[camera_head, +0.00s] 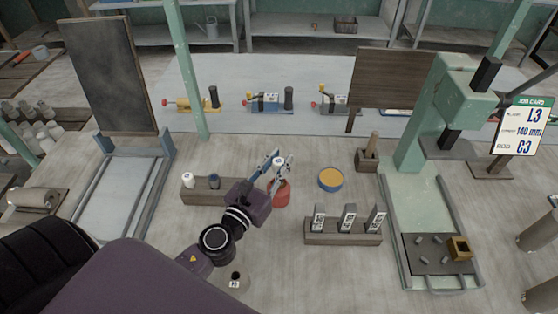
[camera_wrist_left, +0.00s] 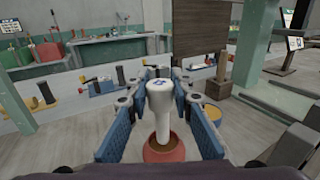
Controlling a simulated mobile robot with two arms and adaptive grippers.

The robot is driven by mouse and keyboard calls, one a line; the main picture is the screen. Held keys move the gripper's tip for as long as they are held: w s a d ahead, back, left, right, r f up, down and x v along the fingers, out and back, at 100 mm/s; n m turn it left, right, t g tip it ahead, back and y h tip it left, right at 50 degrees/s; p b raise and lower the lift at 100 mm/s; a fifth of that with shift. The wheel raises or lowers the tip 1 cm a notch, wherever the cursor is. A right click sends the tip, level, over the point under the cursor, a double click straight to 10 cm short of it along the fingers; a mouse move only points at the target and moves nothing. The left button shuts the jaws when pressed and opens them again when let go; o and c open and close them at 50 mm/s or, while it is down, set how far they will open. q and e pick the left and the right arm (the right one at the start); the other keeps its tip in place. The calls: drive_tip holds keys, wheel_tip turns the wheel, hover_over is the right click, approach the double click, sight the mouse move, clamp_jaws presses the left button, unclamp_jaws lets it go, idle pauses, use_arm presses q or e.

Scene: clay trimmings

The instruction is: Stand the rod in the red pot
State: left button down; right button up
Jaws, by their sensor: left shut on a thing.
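The rod (camera_wrist_left: 160,100) is white with a wider head that bears a dark blue mark, and it stands about upright. My left gripper (camera_head: 277,164) is shut on it, with a blue-padded finger on each side in the left wrist view. The rod's white head (camera_head: 279,161) also shows between the fingers in the head view. The red pot (camera_head: 281,194) stands on the table right below the gripper. In the left wrist view the rod's lower end overlaps the brown inside of the red pot (camera_wrist_left: 165,153); I cannot tell whether it touches the bottom. My right gripper is out of view.
A wooden block (camera_head: 205,193) with a white and a dark blue piece is left of the gripper. A yellow-topped blue tin (camera_head: 330,180) stands right of the pot. A wooden rack (camera_head: 343,238) with labelled pieces is front right. A green press (camera_head: 425,150) stands further right.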

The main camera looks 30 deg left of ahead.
use_arm(q)
drive_tip(key=shift+f+b, duration=1.7)
drive_tip(key=shift+f, duration=0.35)
drive_tip(key=shift+f+b, duration=1.25)
drive_tip(key=c, duration=1.6)
unclamp_jaws()
drive_tip(key=shift+s, duration=0.1)
drive_tip(key=shift+s, duration=3.65)
